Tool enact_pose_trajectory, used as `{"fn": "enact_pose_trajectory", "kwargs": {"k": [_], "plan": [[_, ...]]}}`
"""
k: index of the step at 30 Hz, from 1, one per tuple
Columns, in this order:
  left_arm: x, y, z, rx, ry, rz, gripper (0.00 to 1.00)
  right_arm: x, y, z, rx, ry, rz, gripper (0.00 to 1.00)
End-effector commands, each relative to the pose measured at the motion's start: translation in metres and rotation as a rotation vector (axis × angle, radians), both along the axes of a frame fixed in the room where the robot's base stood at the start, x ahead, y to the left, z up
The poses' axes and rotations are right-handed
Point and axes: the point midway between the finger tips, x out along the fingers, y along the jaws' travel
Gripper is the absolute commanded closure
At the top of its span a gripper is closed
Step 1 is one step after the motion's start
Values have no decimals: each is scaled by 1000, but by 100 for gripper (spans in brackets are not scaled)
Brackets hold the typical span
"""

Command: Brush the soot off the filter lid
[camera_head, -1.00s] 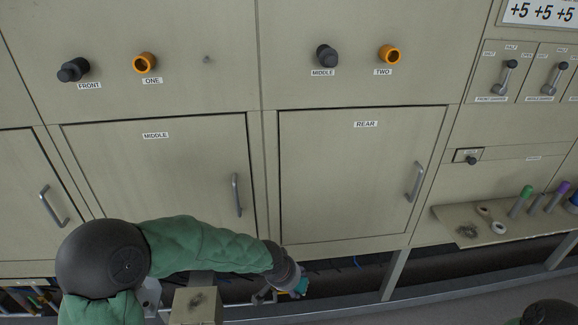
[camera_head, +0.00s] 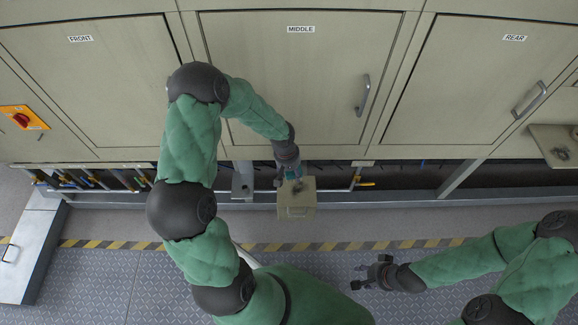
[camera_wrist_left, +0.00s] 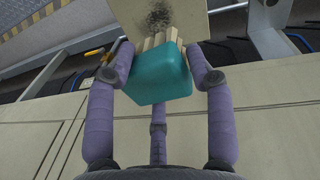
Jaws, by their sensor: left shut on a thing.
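The filter lid (camera_head: 308,184) is the beige top of a small box with a handle on its front, below the middle door. A dark soot patch (camera_head: 297,187) lies on it and shows at the top of the left wrist view (camera_wrist_left: 160,20). My left gripper (camera_head: 288,172) is shut on a teal brush (camera_wrist_left: 158,75), at the lid's back edge. The pale bristles (camera_wrist_left: 162,40) point at the soot patch; whether they touch the lid I cannot tell. My right gripper (camera_head: 362,277) is empty with its fingers apart, over the floor at the right.
Beige cabinet doors with handles (camera_head: 363,95) stand behind the box. Pipes with yellow handles (camera_head: 362,183) run low beside it. A sooty shelf (camera_head: 545,135) juts out at the far right. The striped floor in front is mostly clear.

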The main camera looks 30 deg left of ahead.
Motion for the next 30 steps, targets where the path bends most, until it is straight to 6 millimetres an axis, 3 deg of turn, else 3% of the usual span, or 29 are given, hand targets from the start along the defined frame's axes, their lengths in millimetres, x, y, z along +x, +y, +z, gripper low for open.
{"fn": "enact_pose_trajectory", "kwargs": {"k": [5, 19, 30], "plan": [[-3, 5, -10, -12, 15, 37, 73, 0, 0, 0, 0, 0, 0, 60], [-3, 4, -51, -12, 13, 35, 73, -1, 0, -28, 0, 1, 0, 60], [-2, 4, -55, -11, 12, 33, 73, 0, 0, -29, 0, 1, 0, 60]]}}
